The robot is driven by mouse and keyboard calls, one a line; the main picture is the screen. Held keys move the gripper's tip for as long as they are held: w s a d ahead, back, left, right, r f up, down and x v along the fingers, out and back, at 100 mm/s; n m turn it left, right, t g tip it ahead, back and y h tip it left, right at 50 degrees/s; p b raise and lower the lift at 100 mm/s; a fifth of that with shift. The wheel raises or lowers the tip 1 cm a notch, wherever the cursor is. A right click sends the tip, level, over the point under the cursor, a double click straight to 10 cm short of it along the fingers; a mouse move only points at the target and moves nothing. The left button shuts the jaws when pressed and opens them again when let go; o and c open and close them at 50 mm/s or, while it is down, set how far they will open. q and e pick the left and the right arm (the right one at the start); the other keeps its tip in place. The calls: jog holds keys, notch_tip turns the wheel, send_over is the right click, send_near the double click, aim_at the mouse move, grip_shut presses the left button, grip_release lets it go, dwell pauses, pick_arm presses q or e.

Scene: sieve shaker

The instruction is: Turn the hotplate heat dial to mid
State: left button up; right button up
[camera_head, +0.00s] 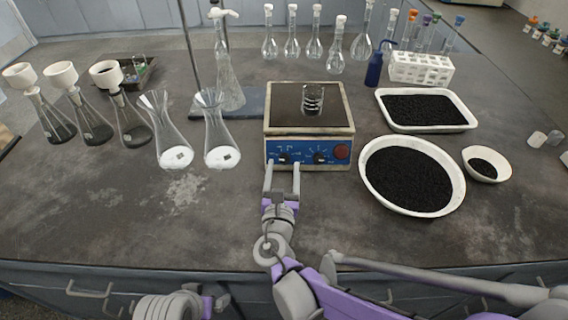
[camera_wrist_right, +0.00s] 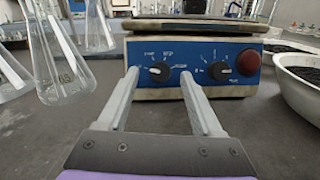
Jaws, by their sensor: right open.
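The hotplate (camera_head: 310,128) has a dark top, a pale frame and a blue front panel. Its panel carries a left black dial (camera_head: 283,158), a right black dial (camera_head: 320,157) and a red round knob (camera_head: 341,152). The labels are too small to read, so I cannot tell which dial is for heat. My right gripper (camera_head: 282,167) is open and empty in front of the left dial. In the right wrist view the left dial (camera_wrist_right: 159,71) shows between the fingertips, apparently not clamped. The right dial (camera_wrist_right: 219,70) is outside the right finger. My left gripper cannot be made out.
A small glass beaker (camera_head: 312,99) stands on the hotplate. Two flasks with white powder (camera_head: 221,156) stand to its left. A round bowl of black grains (camera_head: 412,176) and a white tray (camera_head: 427,110) are at right. The bench front is clear.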

aim_at(285, 158)
jog(key=shift+w+d, duration=0.1)
jog(key=shift+w, duration=1.1)
grip_shut()
